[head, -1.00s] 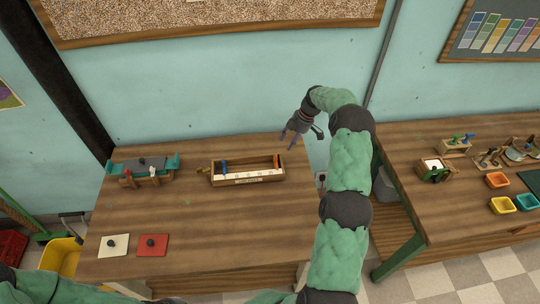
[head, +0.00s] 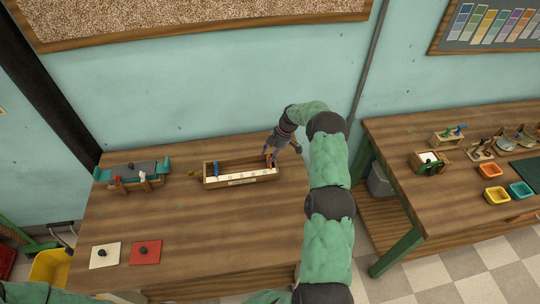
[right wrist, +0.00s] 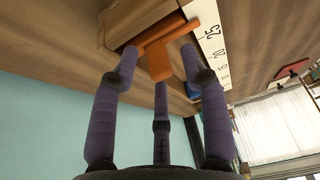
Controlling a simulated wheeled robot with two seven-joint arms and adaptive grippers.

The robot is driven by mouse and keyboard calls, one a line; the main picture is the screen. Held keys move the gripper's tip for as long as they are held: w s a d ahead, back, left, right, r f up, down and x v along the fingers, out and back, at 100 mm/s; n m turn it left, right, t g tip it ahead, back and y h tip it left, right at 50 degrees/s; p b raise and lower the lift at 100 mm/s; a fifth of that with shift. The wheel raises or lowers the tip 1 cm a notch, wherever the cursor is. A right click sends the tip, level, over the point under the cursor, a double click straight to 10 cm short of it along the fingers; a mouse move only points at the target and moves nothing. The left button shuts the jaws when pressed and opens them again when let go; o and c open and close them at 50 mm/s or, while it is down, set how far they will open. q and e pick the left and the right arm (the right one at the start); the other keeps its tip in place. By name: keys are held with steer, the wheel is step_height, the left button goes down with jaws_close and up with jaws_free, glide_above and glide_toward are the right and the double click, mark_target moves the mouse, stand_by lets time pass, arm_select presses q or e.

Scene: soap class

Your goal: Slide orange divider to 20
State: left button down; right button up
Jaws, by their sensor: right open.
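The wooden box (head: 207,183) with a white number strip (head: 240,176) lies on the left table. A blue divider (head: 215,168) stands near its left end. The orange divider (right wrist: 158,58) is at the right end, close to the 25 in the right wrist view. The 20 mark (right wrist: 219,55) lies beyond the 25. My left gripper is out of view.
A wooden holder with a grey top (head: 135,170) stands left of the box. A white card (head: 105,256) and a red card (head: 146,252) with black knobs lie in front. The table before the box is clear. A second table (head: 400,160) stands to the right.

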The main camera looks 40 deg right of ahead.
steer(key=shift+w+a+f, duration=0.1)
steer(key=shift+a+f, duration=0.05)
steer(key=shift+f, duration=0.25)
jaws_close()
steer(key=w+a+b, duration=0.1)
steer(key=a, duration=0.1)
steer(key=w+a+b, duration=0.1)
steer(key=a, duration=0.1)
steer(key=w+a+b, duration=0.1)
steer(key=a, duration=0.2)
steer(key=shift+w+a+f, duration=0.1)
steer(key=shift+w+f, duration=0.1)
steer(key=shift+w, duration=0.15)
jaws_free()
steer(key=shift+r, duration=0.25)
